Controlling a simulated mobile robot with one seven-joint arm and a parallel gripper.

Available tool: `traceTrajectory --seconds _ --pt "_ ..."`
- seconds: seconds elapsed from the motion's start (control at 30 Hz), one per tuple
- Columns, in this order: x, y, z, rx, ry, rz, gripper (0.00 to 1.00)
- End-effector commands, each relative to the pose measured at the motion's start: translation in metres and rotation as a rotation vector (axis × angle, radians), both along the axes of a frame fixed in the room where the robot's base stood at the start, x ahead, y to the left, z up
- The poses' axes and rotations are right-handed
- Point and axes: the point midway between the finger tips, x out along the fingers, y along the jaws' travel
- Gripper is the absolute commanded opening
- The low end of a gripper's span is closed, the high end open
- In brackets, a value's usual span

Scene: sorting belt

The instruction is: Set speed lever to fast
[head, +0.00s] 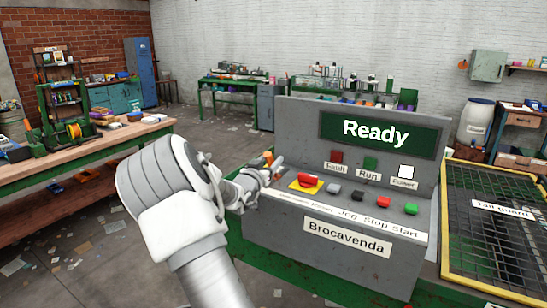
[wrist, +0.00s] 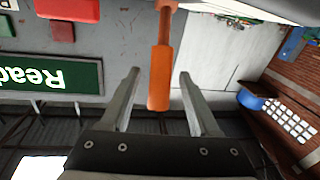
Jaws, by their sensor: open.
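The speed lever with its orange handle (wrist: 159,80) hangs into the wrist view between the two fingers of my gripper (wrist: 159,75). In the head view its orange tip (head: 268,157) shows at the left edge of the control console (head: 290,135), partly hidden by my gripper (head: 270,172). My gripper is open, with a gap on each side of the handle in the wrist view. I cannot tell which setting the lever is at. The green screen (head: 377,134) reads "Ready".
A red emergency button (head: 308,180) on a yellow plate sits just right of my gripper. Jog, stop and start buttons (head: 383,202) continue along the console ledge. A yellow-framed mesh guard (head: 495,235) stands at right, a workbench (head: 85,147) at left.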

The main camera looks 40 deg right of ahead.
Motion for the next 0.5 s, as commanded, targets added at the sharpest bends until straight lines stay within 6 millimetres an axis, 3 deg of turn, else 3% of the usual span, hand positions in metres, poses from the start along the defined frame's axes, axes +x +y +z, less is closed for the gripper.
traceTrajectory --seconds 0.2,0.5 --pt "0.016 -0.025 0.000 0.000 0.001 0.000 0.62" --pt "0.022 -0.033 0.000 0.000 0.001 0.002 0.62"
